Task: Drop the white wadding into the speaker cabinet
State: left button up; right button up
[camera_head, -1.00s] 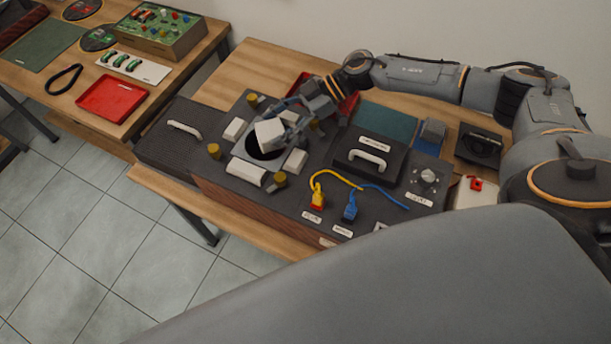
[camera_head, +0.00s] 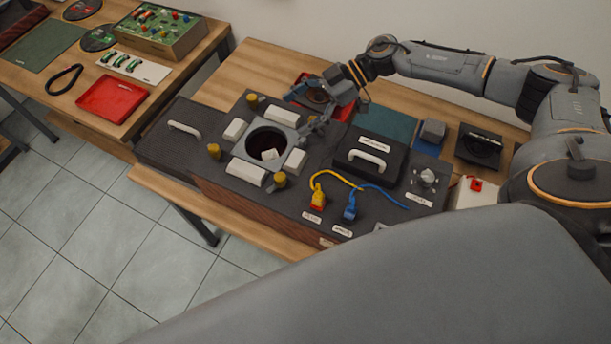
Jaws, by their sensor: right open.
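The white wadding (camera_head: 270,155) shows as a small pale block inside the dark round opening of the speaker cabinet (camera_head: 300,205), at the near side of the hole. How deep it lies I cannot tell. The cabinet is a dark box with wood sides on the table. My right gripper (camera_head: 304,112) is open and empty. It is above and to the right of the opening, apart from the wadding, with its fingers spread. My left gripper is not in view.
White blocks and yellow knobs ring the opening. A black lid with a white handle (camera_head: 368,160), yellow and blue plugs with cables (camera_head: 349,208) and a knob sit to the right. A red tray (camera_head: 340,108) is behind my gripper. A second table with a red tray (camera_head: 112,98) stands left.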

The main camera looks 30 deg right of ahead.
jog(key=v, duration=0.6)
jog(key=shift+d+r, duration=0.15)
jog(key=shift+d, duration=0.15)
jog(key=shift+s, duration=0.1)
